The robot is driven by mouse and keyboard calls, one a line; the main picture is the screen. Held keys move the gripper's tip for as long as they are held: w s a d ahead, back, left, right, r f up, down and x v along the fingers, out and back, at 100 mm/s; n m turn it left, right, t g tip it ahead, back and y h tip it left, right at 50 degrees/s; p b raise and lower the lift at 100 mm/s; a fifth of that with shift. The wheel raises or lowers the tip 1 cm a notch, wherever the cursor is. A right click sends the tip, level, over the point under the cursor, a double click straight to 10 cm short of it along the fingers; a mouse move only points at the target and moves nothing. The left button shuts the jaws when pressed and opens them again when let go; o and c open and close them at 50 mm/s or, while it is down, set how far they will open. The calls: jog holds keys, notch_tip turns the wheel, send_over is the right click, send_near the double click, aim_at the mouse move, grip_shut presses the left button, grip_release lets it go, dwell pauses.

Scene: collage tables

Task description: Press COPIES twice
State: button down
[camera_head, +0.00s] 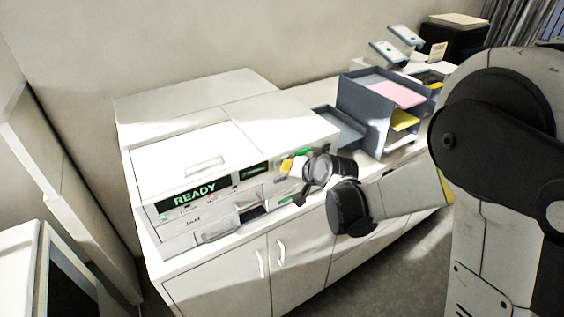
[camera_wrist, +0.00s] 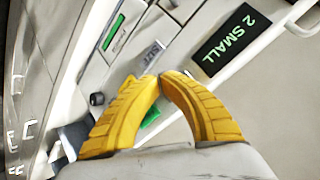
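The white copier (camera_head: 190,150) stands on the cabinet, with a display (camera_head: 195,192) that reads READY. A second dark display (camera_head: 254,171) is to its right; the wrist view shows a display (camera_wrist: 230,40) reading "2 SMALL". My gripper (camera_head: 287,166) is at the right part of the copier's front. In the wrist view its yellow fingers (camera_wrist: 160,77) meet at the tips, with nothing seen between them. The tips are over or against a small pale label (camera_wrist: 151,55), which I cannot read clearly. I cannot pick out the COPIES button, nor tell whether the tips touch the panel.
A green bar (camera_wrist: 109,32) and a dark round knob (camera_wrist: 97,99) are on the panel near the fingers. A green part (camera_wrist: 150,117) shows between them. A grey tray rack (camera_head: 362,110) with pink and yellow paper stands right of the copier. Cabinet doors (camera_head: 235,280) are below.

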jog(key=shift+w+a, duration=0.15)
jog(key=shift+w+a, duration=0.15)
jog(key=shift+w, duration=0.1)
jog(key=shift+w+a+b, duration=0.25)
jog(key=shift+w+b, duration=0.1)
dwell(0.9)
dwell(0.4)
jog(key=shift+s+d, duration=0.55)
jog(key=shift+s, duration=0.2)
jog(key=s+d, duration=0.1)
jog(key=s, duration=0.1)
jog(key=s+d+b, duration=0.1)
jog(key=s, duration=0.1)
jog(key=shift+d, duration=0.35)
dwell(0.4)
